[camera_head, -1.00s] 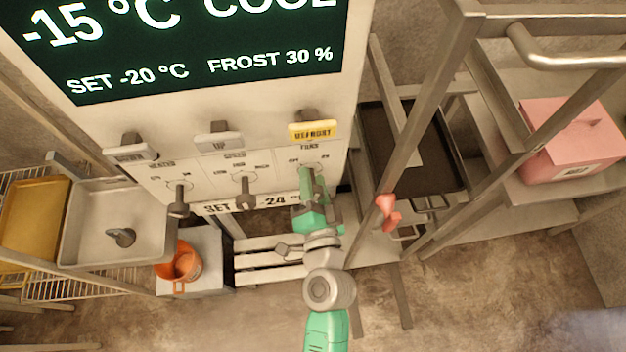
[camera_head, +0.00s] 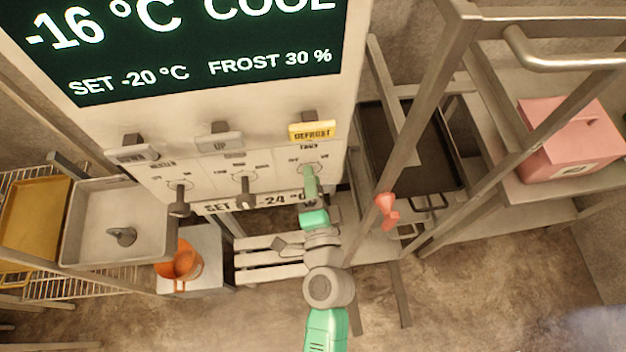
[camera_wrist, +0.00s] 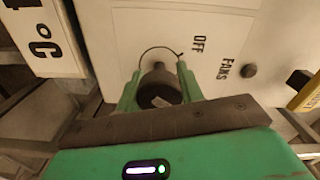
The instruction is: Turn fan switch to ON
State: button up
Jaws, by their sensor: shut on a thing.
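The fan switch is a dark rotary knob (camera_wrist: 160,88) on the white panel, under a curved line with an arrow tip beside the word OFF. The label FANS (camera_wrist: 228,68) stands farther right in the wrist view. My gripper (camera_wrist: 158,84) has its two green fingers on either side of the knob and is shut on it. In the head view my gripper (camera_head: 310,184) reaches the rightmost dial below the yellow DEFROST button (camera_head: 312,131) and covers the knob. The ON mark and the knob's exact setting cannot be made out.
Two other dark knobs (camera_head: 245,190) and (camera_head: 179,198) stick out to the left on the panel. The display (camera_head: 200,45) reads -16 °C. A metal rack post (camera_head: 425,110) with a red handle (camera_head: 386,210) stands close right of my arm. A grey sink (camera_head: 80,235) is at left.

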jog(key=o, duration=1)
jog(key=shift+s, duration=0.1)
jog(key=s+d+b, duration=0.1)
jog(key=s, duration=0.6)
jog(key=shift+s+b, duration=0.3)
jog(key=shift+d, duration=0.1)
